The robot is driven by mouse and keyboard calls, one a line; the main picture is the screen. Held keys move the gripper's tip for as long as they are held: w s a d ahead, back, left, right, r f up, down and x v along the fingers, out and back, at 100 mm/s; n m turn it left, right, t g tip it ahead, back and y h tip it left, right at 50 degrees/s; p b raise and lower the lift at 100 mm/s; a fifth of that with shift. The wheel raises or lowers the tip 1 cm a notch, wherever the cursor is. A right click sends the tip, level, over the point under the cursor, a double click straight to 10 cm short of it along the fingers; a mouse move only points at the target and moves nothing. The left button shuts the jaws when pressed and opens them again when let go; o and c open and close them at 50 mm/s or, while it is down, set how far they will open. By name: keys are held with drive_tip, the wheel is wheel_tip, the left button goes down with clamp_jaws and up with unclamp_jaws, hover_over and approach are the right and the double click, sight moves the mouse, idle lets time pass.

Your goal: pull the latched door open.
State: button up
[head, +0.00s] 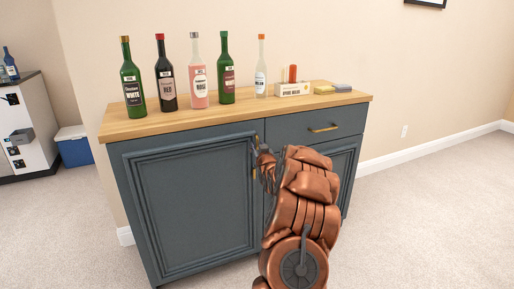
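A dark blue-grey cabinet stands ahead with a wooden top. Its left door (196,205) has a framed panel and looks shut. A brass handle (254,172) and what may be a latch sit along that door's right edge. A right door (338,172) under a drawer is partly covered by my copper-coloured arm. My gripper (266,168) is at the left door's right edge, beside the brass handle. It is small and partly hidden by my arm, so I cannot tell whether its fingers touch or enclose the handle.
Several bottles (198,82) stand along the wooden top (180,122), with a small box (294,89) to their right. The drawer (316,126) has a brass pull. A white unit (28,130) and a blue-and-white cooler (74,148) stand at left. Carpet (430,210) is clear at right.

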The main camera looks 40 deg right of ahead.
drive_tip(key=shift+w+d, duration=0.1)
drive_tip(key=shift+w, duration=0.15)
clamp_jaws()
idle(0.7)
